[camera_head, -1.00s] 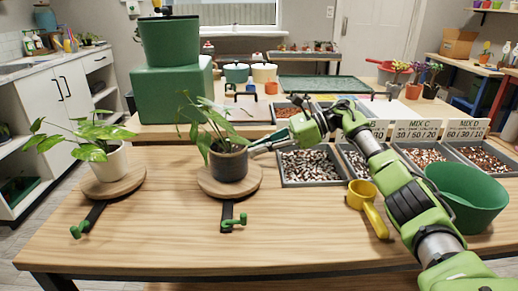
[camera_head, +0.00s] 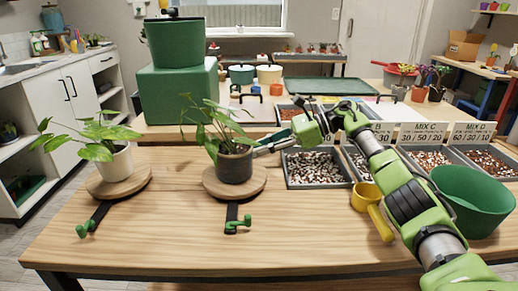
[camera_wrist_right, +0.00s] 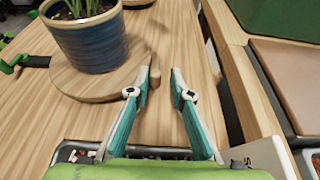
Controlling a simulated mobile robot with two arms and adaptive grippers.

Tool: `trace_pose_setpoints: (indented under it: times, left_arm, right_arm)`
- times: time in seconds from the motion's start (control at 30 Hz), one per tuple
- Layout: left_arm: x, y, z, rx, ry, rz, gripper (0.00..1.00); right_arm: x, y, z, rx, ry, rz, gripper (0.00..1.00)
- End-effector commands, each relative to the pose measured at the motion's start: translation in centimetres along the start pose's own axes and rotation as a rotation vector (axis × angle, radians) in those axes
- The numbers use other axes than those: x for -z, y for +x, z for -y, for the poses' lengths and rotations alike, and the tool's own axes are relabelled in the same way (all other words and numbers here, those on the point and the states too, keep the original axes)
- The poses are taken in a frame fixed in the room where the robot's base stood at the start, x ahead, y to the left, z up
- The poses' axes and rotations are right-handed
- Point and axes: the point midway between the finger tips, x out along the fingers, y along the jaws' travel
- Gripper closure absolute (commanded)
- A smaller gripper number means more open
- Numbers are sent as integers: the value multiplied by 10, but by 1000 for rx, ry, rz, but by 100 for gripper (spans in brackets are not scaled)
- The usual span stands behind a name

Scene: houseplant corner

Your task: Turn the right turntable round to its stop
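The right turntable (camera_head: 258,184) is a round wooden disc carrying a dark blue-grey pot (camera_head: 235,165) with a leafy plant. A black bar with a green handle (camera_head: 238,225) extends from it toward the table's front. My right gripper (camera_head: 257,152) is just right of the pot in the head view. In the right wrist view its two teal fingers (camera_wrist_right: 160,82) are apart and empty. The left fingertip is close to the edge of the disc (camera_wrist_right: 75,77); contact is unclear. The left turntable (camera_head: 143,179) carries a white pot (camera_head: 117,162). My left gripper is not in view.
Grey trays of pebbles and mixes (camera_head: 318,183) line the table's back right. A yellow scoop (camera_head: 366,197) and a green bowl (camera_head: 473,203) stand at right. A big green block (camera_head: 178,93) stands behind. The front of the table is clear.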

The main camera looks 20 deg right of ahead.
Motion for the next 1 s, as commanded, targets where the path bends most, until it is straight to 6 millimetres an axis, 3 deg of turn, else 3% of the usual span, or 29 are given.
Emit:
trace_pose_setpoints:
  times: [0.33,0.47,0.8,1.0]
  left_arm:
    - [0,0,0,0,0,0,74]
    - [0,0,0,0,0,-1,74]
    - [0,0,0,0,0,0,74]
    - [0,0,0,0,0,0,74]
  right_arm:
    - [0,0,-2,-7,-1,1,73]
    - [0,-9,-2,-7,-1,1,73]
    - [0,-80,0,-2,1,3,73]
    - [1,-110,1,-3,2,1,73]
